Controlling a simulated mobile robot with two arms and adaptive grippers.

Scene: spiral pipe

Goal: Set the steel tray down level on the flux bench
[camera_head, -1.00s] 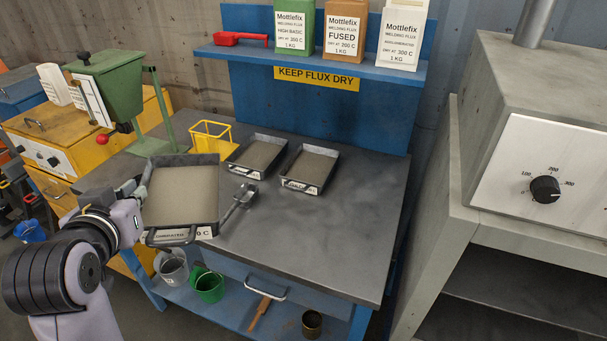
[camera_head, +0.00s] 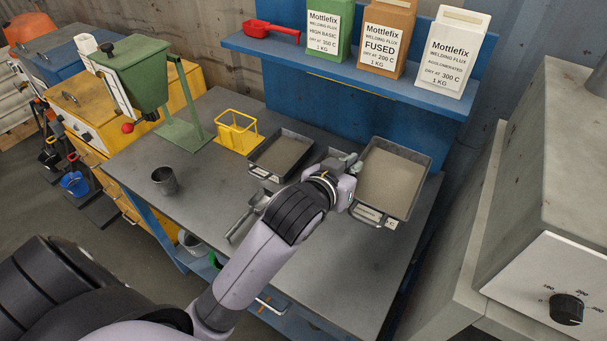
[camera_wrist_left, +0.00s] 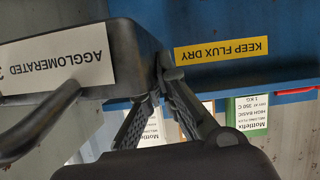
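The steel tray (camera_head: 422,178) holds grey-tan flux and is at the right part of the flux bench (camera_head: 335,270). It looks close to level; I cannot tell whether it touches the bench. My left gripper (camera_head: 350,166) is at its left side. In the left wrist view, the tray's dark wall with the AGGLOMERATED label (camera_wrist_left: 62,58) and a handle fill the left. The left fingertips (camera_wrist_left: 164,80) close on the tray's edge there. My right gripper is not in view.
A second flux tray (camera_head: 280,153) lies left of my gripper; another behind the gripper is mostly hidden. A yellow holder (camera_head: 237,132), green hopper (camera_head: 140,80) and metal cup (camera_head: 164,180) stand farther left. Flux boxes (camera_head: 385,38) stand on the blue shelf.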

